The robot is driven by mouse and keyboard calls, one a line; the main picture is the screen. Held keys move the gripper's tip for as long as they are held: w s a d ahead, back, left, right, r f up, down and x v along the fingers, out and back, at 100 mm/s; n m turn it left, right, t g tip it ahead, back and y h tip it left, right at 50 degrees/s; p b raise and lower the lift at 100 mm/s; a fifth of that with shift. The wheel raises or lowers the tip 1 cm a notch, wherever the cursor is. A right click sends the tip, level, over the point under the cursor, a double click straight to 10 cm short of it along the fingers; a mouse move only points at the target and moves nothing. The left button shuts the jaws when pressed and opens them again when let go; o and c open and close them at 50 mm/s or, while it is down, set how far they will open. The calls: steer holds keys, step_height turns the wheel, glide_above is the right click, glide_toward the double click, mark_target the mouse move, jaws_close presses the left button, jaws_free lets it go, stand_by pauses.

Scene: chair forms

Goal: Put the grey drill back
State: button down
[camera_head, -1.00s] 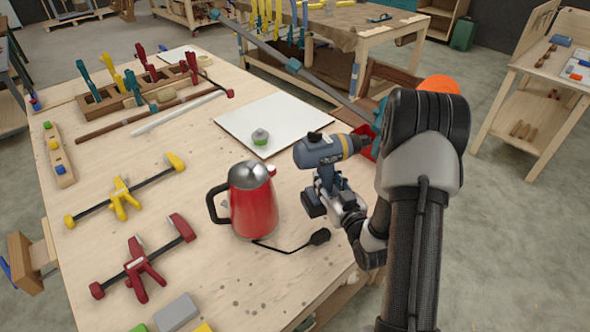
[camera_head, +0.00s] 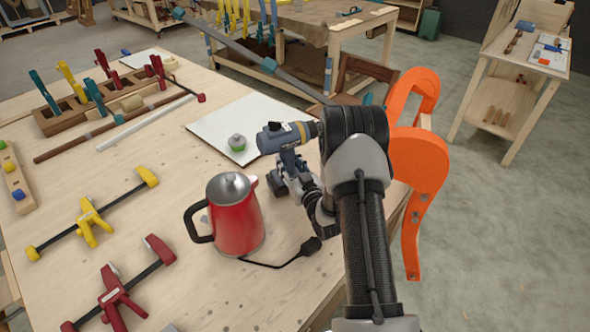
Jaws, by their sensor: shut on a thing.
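The grey drill (camera_head: 284,138) is upright near the right edge of the wooden workbench, behind and to the right of the red kettle. Its chuck points right, toward my arm. My gripper (camera_head: 308,190) is at the drill's handle and shut on it, coming from the right. The fingertips are small and partly hidden by the drill and my wrist. The drill's battery base is close to the bench top, and I cannot tell whether it touches.
The red kettle (camera_head: 236,214) stands close in front, its black cord and plug (camera_head: 311,246) lying near my arm. Yellow (camera_head: 90,222) and red (camera_head: 115,296) clamps lie left. An orange chair form (camera_head: 419,165) stands right.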

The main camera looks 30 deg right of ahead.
steer(key=shift+w+f, duration=0.2)
steer(key=shift+w, duration=0.75)
steer(key=shift+w+d+f+b, duration=0.1)
steer(key=shift+w+f+b, duration=0.2)
steer(key=shift+w+f, duration=0.35)
steer(key=shift+w+d+f+b, duration=0.1)
steer(key=shift+w+f+b, duration=0.15)
steer(key=shift+w+f, duration=0.35)
steer(key=shift+w+r, duration=0.1)
steer(key=shift+r, duration=0.1)
steer(key=shift+f+b, duration=0.3)
steer(key=shift+b, duration=0.1)
steer(key=shift+a+f+b, duration=0.1)
steer(key=shift+f+b, duration=0.2)
